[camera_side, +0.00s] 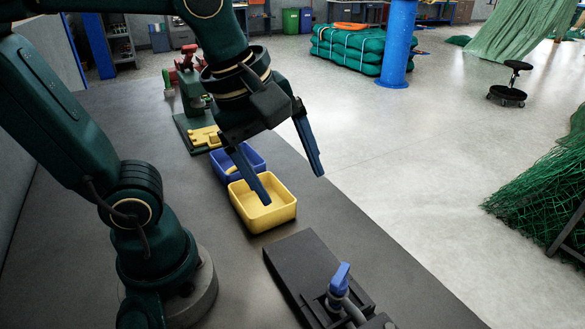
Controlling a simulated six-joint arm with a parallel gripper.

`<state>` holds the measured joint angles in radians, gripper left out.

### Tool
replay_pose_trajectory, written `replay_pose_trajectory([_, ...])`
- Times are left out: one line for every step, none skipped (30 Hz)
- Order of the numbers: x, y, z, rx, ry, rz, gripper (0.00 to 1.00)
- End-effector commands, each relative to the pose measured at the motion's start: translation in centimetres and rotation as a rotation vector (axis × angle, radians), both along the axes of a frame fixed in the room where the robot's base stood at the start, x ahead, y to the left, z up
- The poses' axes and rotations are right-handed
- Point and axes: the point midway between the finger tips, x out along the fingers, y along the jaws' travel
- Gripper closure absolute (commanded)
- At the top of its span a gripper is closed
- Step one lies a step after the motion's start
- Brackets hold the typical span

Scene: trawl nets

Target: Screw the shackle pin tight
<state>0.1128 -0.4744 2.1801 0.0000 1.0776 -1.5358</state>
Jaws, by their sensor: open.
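The shackle pin (340,278) shows a blue head at the top of a fixture on a dark block (303,262) at the front of the bench. A grey curved part, which looks like the shackle (352,311), sits just below the blue head and runs toward the bottom edge. How deep the pin is seated cannot be told. My gripper (291,188) is open with its two blue fingers wide apart. It is empty and hangs above and behind the block, near the yellow bin, apart from the pin.
A yellow bin (282,217) and a blue bin (224,174) stand on the dark bench (360,235) behind the block. A green stand with a red clamp (188,84) is farther back. Green netting (545,190) and a stool (508,92) are on the floor to the right.

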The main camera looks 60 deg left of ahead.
Motion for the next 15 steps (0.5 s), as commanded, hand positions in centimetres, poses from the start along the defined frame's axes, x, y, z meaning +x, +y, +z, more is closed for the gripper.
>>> replay_pose_trajectory([0.4, -0.6, 0.0, -0.037, 0.032, 0.088, 0.18])
replay_pose_trajectory([0.7, -0.9, 0.0, -0.06, 0.05, 0.148, 0.18])
replay_pose_trajectory([1.0, -1.4, 0.0, -0.088, 0.078, 0.23, 0.18])
replay_pose_trajectory([1.3, -1.7, 0.0, -0.108, 0.096, 0.291, 0.18])
replay_pose_trajectory([1.5, -2.2, -0.1, -0.125, 0.117, 0.351, 0.18])
replay_pose_trajectory([1.9, -2.8, -0.3, -0.144, 0.145, 0.43, 0.18])
replay_pose_trajectory([2.1, -3.3, -0.4, -0.157, 0.167, 0.489, 0.18])
replay_pose_trajectory([2.3, -3.8, -0.7, -0.164, 0.19, 0.545, 0.18])
replay_pose_trajectory([2.7, -4.6, -1.0, -0.171, 0.219, 0.615, 0.18])
replay_pose_trajectory([2.9, -5.2, -1.3, -0.172, 0.239, 0.659, 0.18])
replay_pose_trajectory([3.0, -5.7, -1.7, -0.169, 0.258, 0.693, 0.18])
replay_pose_trajectory([3.1, -6.4, -2.1, -0.162, 0.278, 0.721, 0.18])
replay_pose_trajectory([3.2, -6.9, -2.5, -0.155, 0.291, 0.73, 0.18])
replay_pose_trajectory([3.2, -7.3, -2.8, -0.143, 0.303, 0.727, 0.18])
replay_pose_trajectory([3.3, -7.8, -3.3, -0.128, 0.317, 0.714, 0.18])
